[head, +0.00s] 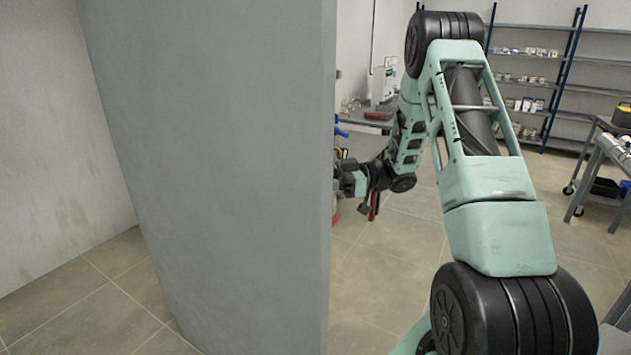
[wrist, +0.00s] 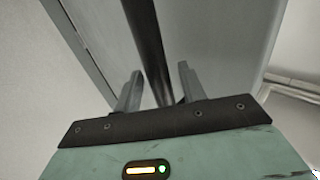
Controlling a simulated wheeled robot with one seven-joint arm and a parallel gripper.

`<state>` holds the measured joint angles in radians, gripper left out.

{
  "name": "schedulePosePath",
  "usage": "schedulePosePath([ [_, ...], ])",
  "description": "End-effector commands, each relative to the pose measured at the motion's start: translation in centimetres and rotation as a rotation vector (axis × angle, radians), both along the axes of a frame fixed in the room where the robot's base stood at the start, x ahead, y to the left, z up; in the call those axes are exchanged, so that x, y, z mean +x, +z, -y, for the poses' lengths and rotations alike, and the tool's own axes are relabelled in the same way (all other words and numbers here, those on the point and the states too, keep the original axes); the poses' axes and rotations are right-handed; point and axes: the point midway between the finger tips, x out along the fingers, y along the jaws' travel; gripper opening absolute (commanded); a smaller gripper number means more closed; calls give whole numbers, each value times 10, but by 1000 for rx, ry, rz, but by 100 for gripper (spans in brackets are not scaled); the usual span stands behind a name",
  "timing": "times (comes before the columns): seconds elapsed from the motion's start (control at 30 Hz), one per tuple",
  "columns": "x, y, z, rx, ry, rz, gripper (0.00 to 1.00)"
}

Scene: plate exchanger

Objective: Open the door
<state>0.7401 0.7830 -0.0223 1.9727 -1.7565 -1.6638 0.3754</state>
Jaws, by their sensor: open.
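A large grey door panel (head: 215,170) stands upright and fills the middle left of the head view. My arm reaches past its right edge, and my gripper (head: 348,182) is partly hidden behind that edge. In the wrist view, my gripper (wrist: 160,70) is open, with one finger on each side of a dark bar (wrist: 146,40), which looks like the door handle. The bar runs between the fingers in front of a grey surface (wrist: 210,45). I cannot tell whether either finger touches the bar.
A pale wall (head: 45,140) and tiled floor (head: 95,310) lie left of the door. A workbench (head: 362,142) with small items is behind it. Shelves (head: 530,80) stand at the back right, with a cart (head: 600,170) at the far right. Open floor lies between.

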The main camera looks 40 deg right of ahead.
Motion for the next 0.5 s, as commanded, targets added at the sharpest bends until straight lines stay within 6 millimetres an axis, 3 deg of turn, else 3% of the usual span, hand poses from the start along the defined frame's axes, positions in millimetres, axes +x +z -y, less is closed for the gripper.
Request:
schedulePosePath([
  [0.17,-14,-3,24,-3,-4,1,41],
  [0.5,-55,-3,92,-2,-5,2,41],
])
